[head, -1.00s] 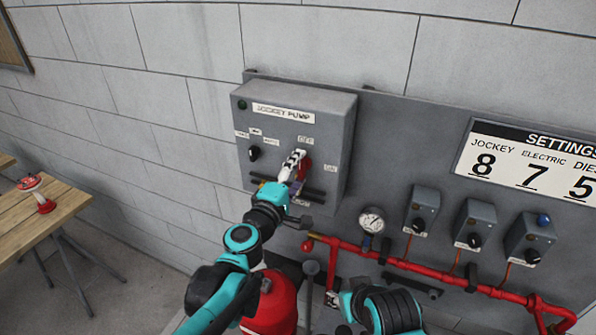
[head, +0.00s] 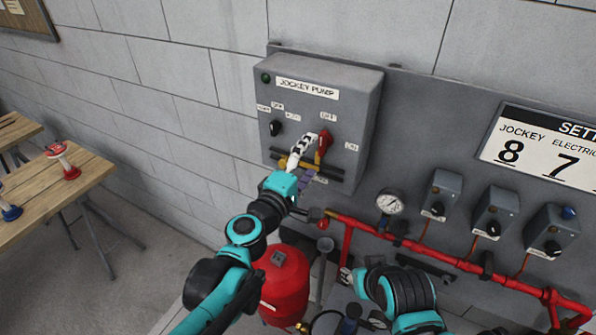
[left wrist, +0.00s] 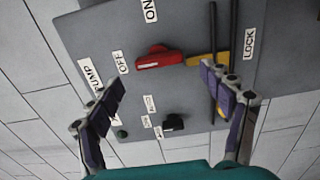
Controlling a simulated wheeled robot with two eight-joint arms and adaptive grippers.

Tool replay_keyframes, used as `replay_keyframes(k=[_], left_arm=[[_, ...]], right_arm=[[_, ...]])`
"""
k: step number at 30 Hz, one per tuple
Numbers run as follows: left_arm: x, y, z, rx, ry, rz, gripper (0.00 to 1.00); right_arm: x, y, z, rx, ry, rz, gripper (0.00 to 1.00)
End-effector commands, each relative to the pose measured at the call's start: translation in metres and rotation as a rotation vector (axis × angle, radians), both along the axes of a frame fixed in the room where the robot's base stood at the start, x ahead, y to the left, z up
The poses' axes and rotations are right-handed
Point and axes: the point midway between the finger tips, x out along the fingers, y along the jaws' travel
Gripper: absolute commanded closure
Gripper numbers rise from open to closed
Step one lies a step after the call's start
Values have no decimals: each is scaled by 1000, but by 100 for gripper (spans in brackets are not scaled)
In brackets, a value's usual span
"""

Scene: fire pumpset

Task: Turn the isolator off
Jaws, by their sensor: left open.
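The red isolator handle (head: 325,143) is on the front of the grey jockey pump box (head: 361,110). In the left wrist view the handle (left wrist: 160,60) lies lengthwise in line with the OFF label (left wrist: 120,62), one end toward it. The ON label (left wrist: 150,10) is off to the handle's side. My left gripper (head: 307,147) is in front of the box, just left of the handle. In the left wrist view its fingers (left wrist: 162,82) are spread wide with nothing between them, and the handle shows beyond their gap.
A black selector knob (head: 275,128) is left on the box, and a yellow piece (left wrist: 200,66) sits by dark bars near the handle. A gauge (head: 389,203), red pipe (head: 455,257) and smaller switch boxes (head: 493,212) are to the right. A wooden table (head: 88,180) is at left.

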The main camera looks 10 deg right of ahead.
Motion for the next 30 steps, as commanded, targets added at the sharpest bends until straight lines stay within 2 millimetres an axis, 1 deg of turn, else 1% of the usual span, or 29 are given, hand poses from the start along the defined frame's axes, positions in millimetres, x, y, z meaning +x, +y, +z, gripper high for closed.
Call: replay_keyframes(k=[1,6,12,17,30], left_arm=[[-10,8,0,0,0,3,20],[-37,25,0,0,0,2,20],[-55,38,0,-1,1,2,20],[-59,40,0,-1,1,1,20],[-59,41,-1,2,0,1,20]], right_arm=[[0,0,0,0,0,0,60],[0,0,0,0,0,0,60],[0,0,0,0,0,0,60],[0,0,0,0,0,0,60],[0,0,-1,0,0,0,60]])
